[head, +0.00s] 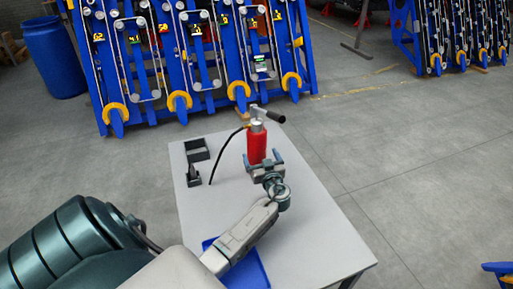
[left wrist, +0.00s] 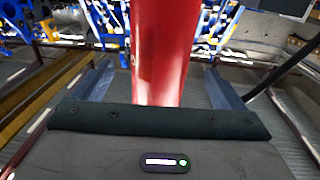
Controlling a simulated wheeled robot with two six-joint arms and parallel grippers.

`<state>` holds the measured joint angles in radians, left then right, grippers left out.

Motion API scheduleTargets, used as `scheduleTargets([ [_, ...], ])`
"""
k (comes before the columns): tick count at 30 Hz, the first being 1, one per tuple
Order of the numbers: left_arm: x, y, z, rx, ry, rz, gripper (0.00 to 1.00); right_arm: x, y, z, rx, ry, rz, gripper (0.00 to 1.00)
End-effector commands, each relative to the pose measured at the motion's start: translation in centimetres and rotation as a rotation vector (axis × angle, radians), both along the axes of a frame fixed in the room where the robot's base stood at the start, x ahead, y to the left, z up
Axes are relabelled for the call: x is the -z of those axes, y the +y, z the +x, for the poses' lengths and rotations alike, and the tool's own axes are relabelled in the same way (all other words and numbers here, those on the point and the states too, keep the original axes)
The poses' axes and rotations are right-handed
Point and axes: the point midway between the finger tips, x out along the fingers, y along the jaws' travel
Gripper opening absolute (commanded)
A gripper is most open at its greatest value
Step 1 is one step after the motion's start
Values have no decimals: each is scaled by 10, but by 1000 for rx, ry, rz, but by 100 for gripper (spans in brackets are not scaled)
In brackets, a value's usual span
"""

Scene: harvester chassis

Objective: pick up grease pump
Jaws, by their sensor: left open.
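The grease pump (head: 257,143) stands upright on the grey table, with a red barrel, a metal top, a black-ended handle and a black hose that hangs to its left. In the left wrist view its red barrel (left wrist: 165,50) fills the middle. My left gripper (head: 264,160) is open at the near side of the barrel. In the left wrist view its two blue-grey fingers (left wrist: 160,82) stand on either side of the barrel, with gaps at both sides. The lower front of the barrel is hidden by the gripper in the head view. My right gripper is not in view.
The grey table (head: 315,215) has free room at the right. A black open box (head: 197,150) and a small black stand (head: 193,176) are at its left edge. A blue tray (head: 245,272) lies partly under my left arm. The blue harvester chassis (head: 205,95) stands behind.

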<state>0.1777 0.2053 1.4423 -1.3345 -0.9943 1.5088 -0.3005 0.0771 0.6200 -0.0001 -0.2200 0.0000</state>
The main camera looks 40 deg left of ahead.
Motion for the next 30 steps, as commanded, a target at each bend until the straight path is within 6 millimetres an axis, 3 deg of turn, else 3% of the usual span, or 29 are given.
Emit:
scheduleTargets([
  [12, -1, 43, 27, -1, 0, 1, 92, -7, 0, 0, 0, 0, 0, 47],
  [22, 0, 49, 30, 0, 0, 0, 92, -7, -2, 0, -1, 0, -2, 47],
  [30, 0, 49, 30, 0, 0, 0, 39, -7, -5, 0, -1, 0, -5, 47],
])
